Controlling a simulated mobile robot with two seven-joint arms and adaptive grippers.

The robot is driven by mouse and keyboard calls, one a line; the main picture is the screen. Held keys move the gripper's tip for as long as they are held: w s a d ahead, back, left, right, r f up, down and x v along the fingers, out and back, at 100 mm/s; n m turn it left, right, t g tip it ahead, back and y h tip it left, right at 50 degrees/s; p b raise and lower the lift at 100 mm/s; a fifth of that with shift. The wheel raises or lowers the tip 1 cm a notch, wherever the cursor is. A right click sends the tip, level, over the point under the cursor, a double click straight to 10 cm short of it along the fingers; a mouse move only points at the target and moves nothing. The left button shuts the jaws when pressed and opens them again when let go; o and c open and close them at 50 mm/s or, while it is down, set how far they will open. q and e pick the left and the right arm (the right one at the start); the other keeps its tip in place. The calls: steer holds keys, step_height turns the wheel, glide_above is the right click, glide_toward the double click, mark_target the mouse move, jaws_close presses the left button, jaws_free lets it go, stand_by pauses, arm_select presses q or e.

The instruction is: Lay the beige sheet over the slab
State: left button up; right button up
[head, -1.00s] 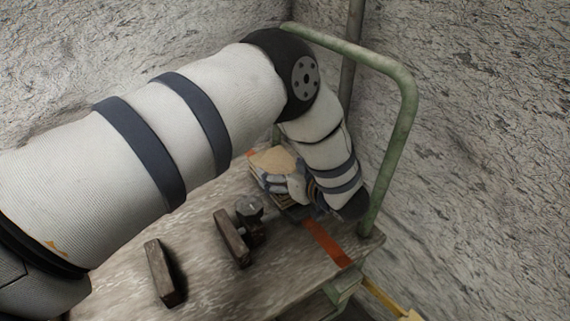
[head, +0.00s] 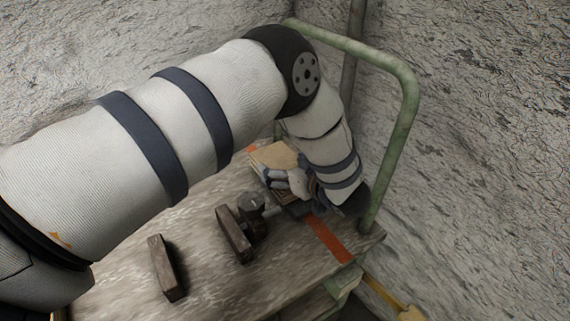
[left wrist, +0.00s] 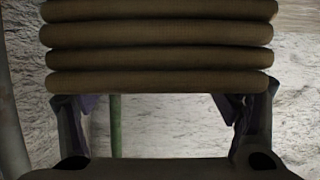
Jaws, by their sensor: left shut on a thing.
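The beige sheet (head: 274,156) shows in the head view as a small tan, folded-looking pile near the cart's far corner. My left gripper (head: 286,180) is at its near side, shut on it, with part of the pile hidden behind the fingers. In the left wrist view, thick brown folds (left wrist: 160,55), apparently the sheet, fill the top, with a finger at each side below. I cannot make out the slab clearly; the arm and gripper hide much of that corner. My right gripper is not in view.
The worn wooden cart top (head: 215,285) carries two dark wooden blocks (head: 166,268) and a dark metal piece (head: 252,212) beside one block. An orange strip (head: 328,240) crosses the right end. A green handle rail (head: 407,120) rises behind my arm. The front of the top is mostly clear.

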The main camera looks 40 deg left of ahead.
arm_select(q)
steer(key=shift+f+b, duration=0.3)
steer(key=shift+f, duration=0.35)
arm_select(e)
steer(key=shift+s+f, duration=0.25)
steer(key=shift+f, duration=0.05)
arm_select(q)
steer(key=o, duration=1.3)
steer(key=shift+r+p, duration=1.05)
steer(key=shift+r, duration=1.1)
steer(key=shift+f, duration=0.15)
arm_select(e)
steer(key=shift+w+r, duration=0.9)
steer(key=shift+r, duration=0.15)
